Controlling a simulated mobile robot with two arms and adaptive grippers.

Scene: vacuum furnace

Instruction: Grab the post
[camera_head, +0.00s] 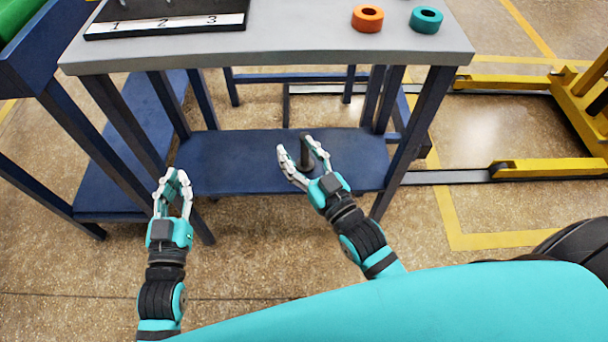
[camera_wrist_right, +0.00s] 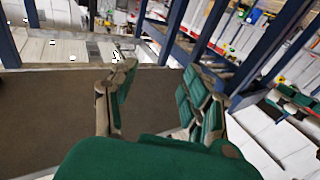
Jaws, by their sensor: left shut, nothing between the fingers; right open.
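The post (camera_head: 304,154), dark and upright with a wider round base, stands on the blue lower shelf (camera_head: 225,160) of the table. My right gripper (camera_head: 295,145) is open, and in the head view its fingers appear on either side of the post. I cannot tell whether they touch it. The right wrist view shows the open right fingers (camera_wrist_right: 158,75) apart, with no post that I can make out between them. My left gripper (camera_head: 175,172) is shut and empty, in front of the shelf's left end.
The grey tabletop (camera_head: 290,40) overhangs the shelf and holds an orange ring (camera_head: 367,18), a teal ring (camera_head: 426,20) and a numbered board (camera_head: 165,27). Blue table legs (camera_head: 415,140) flank the shelf. A yellow frame (camera_head: 550,168) stands at right.

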